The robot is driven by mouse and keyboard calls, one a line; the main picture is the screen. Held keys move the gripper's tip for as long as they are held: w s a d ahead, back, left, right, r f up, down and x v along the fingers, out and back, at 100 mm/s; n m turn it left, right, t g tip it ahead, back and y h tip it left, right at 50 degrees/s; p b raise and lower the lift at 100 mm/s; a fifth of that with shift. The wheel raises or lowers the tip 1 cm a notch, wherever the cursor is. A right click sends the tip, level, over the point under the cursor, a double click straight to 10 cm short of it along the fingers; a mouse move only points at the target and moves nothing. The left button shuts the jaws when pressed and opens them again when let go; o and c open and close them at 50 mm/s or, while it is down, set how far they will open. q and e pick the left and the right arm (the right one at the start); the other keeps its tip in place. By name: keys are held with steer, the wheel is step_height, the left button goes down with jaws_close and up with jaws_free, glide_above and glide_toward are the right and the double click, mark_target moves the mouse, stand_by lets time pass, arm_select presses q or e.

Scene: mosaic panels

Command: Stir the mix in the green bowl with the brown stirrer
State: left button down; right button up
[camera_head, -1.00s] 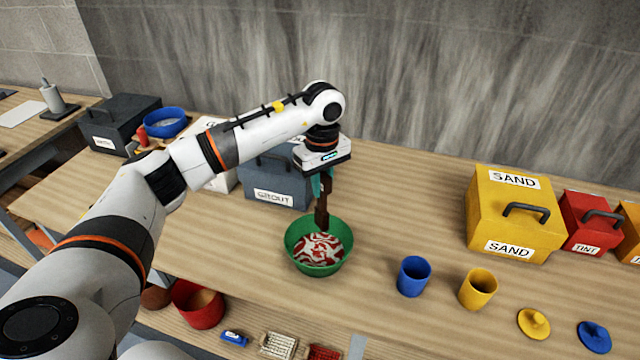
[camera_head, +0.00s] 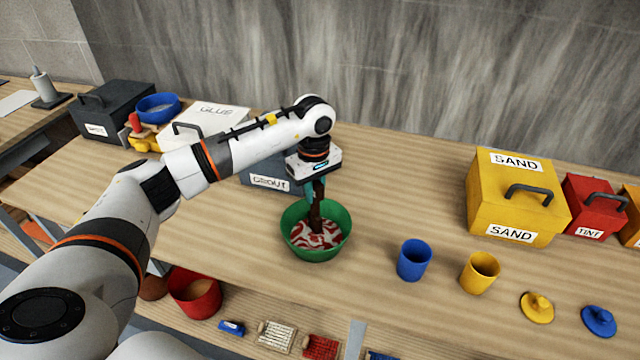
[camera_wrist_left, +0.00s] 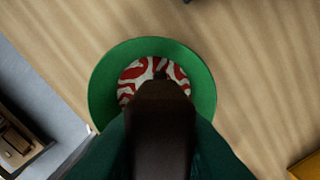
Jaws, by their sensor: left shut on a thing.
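The green bowl (camera_head: 339,244) stands on the wooden table and holds a red and white streaked mix (camera_head: 303,236). My left gripper (camera_head: 316,188) is above the bowl, pointing down and shut on the brown stirrer (camera_head: 317,215). The stirrer's lower end is inside the bowl at the mix; how deep it sits I cannot tell. In the left wrist view the stirrer (camera_wrist_left: 160,125) covers the lower part of the green bowl (camera_wrist_left: 103,85), and the swirled mix (camera_wrist_left: 135,72) shows beyond its tip. My right gripper is not in view.
A blue cup (camera_head: 413,261) and a yellow cup (camera_head: 479,274) stand right of the bowl. Two lids lie further right. A yellow sand box (camera_head: 510,205) and red tint box (camera_head: 592,208) stand behind. A grout box (camera_head: 262,180) is close behind my arm. A lower shelf holds a red bucket (camera_head: 193,298).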

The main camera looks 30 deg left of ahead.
arm_select(q)
steer(key=s, duration=0.1)
steer(key=s+d, duration=0.1)
steer(key=s, duration=0.1)
steer(key=s+d, duration=0.1)
steer(key=shift+s+d+p, duration=0.15)
steer(key=shift+d+p, duration=0.1)
steer(key=shift+p, duration=0.05)
steer(key=shift+w+a+f+b, duration=0.1)
steer(key=shift+w+a+b, duration=0.2)
steer(key=shift+w+b, duration=0.45)
steer(key=shift+w+a+f+b, duration=0.1)
steer(key=shift+w+a+b, duration=0.15)
steer(key=shift+w+b, duration=0.4)
steer(key=shift+s, duration=0.15)
steer(key=shift+f+b, duration=0.35)
steer(key=shift+b, duration=0.15)
steer(key=shift+r, duration=0.15)
stand_by(0.8)
